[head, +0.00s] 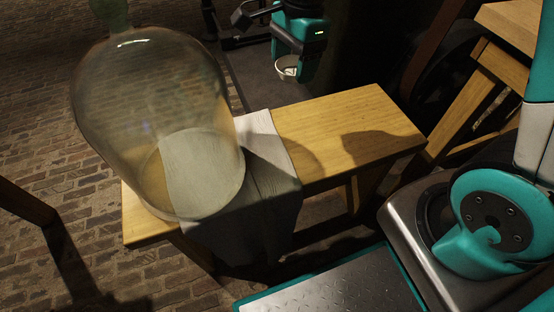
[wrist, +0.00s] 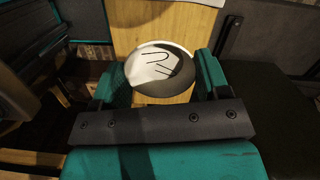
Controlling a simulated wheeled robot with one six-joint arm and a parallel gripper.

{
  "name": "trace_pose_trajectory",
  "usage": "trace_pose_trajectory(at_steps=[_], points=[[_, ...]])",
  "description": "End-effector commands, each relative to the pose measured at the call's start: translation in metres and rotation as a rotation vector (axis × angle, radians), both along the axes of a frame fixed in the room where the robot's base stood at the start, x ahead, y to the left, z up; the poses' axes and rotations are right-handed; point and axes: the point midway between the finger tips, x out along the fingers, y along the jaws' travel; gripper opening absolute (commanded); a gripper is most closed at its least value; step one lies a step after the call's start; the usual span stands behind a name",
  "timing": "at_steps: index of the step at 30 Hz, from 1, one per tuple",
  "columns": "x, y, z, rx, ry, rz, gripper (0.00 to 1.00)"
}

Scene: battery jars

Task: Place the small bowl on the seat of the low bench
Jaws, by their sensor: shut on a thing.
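The small bowl (head: 287,68), white and shallow, is held at the tip of my gripper (head: 294,62) in the head view, off the far edge of the bench as pictured. In the wrist view the bowl (wrist: 160,69) sits between the two teal fingers of my gripper (wrist: 160,80), which is shut on it. Its inside looks pale with a dark shadow across it. The low wooden bench (head: 345,125) stands below and nearer the head camera. Its wooden top also shows in the wrist view (wrist: 190,25) beyond the bowl.
A large glass jar (head: 150,100) stands on the bench's left part, on a grey cloth (head: 265,150) draped over the seat. The right part of the seat is bare, with shadows across it. Another wooden piece of furniture (head: 510,25) stands at the upper right.

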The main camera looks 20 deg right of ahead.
Motion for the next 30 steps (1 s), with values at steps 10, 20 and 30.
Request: trace_pose_trajectory(at_steps=[10,20,30], points=[[-0.002,0.001,-0.066,-0.001,0.007,-0.026,0.45],[-0.002,0.001,-0.148,0.000,0.005,-0.025,0.45],[-0.002,0.001,-0.180,0.000,0.004,-0.025,0.45]])
